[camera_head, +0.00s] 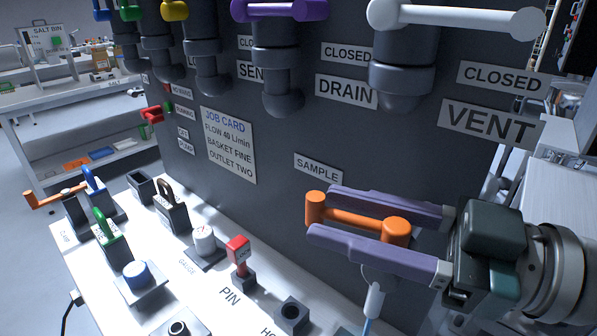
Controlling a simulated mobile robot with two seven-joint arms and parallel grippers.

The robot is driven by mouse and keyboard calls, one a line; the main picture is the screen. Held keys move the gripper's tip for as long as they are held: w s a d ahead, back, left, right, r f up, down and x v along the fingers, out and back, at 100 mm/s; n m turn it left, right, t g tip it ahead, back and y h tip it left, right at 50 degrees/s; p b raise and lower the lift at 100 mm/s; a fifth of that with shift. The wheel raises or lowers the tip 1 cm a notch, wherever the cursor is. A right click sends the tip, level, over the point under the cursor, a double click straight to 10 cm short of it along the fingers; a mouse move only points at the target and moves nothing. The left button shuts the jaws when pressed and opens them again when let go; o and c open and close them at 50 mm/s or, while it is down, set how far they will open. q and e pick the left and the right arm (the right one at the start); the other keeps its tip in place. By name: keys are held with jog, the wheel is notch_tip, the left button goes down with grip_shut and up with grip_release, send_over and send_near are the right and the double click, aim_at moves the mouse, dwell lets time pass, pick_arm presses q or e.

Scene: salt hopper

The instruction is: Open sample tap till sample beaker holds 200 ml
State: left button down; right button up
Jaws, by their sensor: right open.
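The SAMPLE label (318,169) is on the dark panel, above an orange tap handle (352,217). The handle is a bar with a round knob at each end and lies roughly level, tilted slightly down to the right. My right gripper (321,212) comes in from the right. Its two purple fingers are open, one above and one below the handle, with the bar between them. Whether they touch it I cannot tell. A small white part with a blue tube (373,301) hangs below the fingers. I cannot make out a sample beaker. My left gripper is not in view.
A job card (228,145) is on the panel. The white bench top (205,285) holds a red-topped pin (239,250), sockets and small coloured handles.

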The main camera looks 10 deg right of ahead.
grip_shut()
dwell(0.4)
dwell(1.1)
